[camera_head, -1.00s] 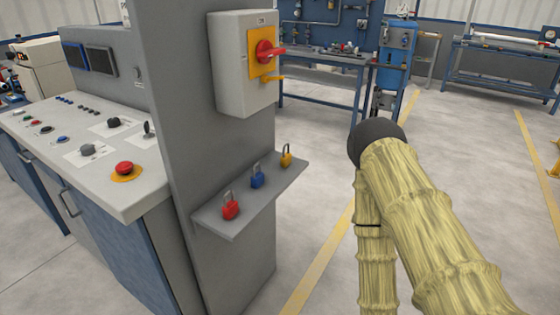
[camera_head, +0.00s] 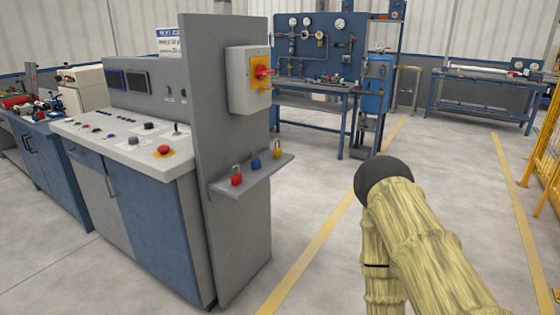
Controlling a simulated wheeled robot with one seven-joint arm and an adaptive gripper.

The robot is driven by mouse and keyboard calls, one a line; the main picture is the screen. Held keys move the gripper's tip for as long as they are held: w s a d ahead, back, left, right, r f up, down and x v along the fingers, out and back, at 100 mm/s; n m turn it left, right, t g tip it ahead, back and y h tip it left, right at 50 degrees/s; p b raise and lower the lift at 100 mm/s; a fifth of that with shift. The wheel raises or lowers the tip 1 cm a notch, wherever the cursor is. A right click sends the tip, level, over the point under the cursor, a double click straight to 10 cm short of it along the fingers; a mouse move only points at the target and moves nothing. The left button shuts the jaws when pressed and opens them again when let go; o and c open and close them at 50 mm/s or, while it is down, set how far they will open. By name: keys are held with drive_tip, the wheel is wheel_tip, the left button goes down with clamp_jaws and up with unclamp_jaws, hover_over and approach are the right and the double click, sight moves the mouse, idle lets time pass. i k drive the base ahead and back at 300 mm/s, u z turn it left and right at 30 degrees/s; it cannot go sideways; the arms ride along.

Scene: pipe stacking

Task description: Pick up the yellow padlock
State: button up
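The yellow padlock (camera_head: 277,152) stands upright at the far right end of a small grey shelf (camera_head: 232,185) on the side of the grey panel. A blue padlock (camera_head: 255,163) is beside it, and a red padlock (camera_head: 236,176) stands at the near end. My arm, in a straw-coloured cover with a dark rounded end, is at the lower right, apart from the shelf with open floor between. My gripper's fingers do not show.
A control console (camera_head: 130,160) with buttons stands left of the shelf. A switch box (camera_head: 249,80) with a red handle is above it. A blue workbench (camera_head: 320,84) stands behind. The floor right of the shelf is clear; a yellow fence (camera_head: 548,150) is at the far right.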

sight(278, 152)
drive_tip(key=u, duration=0.8)
drive_tip(key=i, duration=1.45)
drive_tip(key=z, duration=0.85)
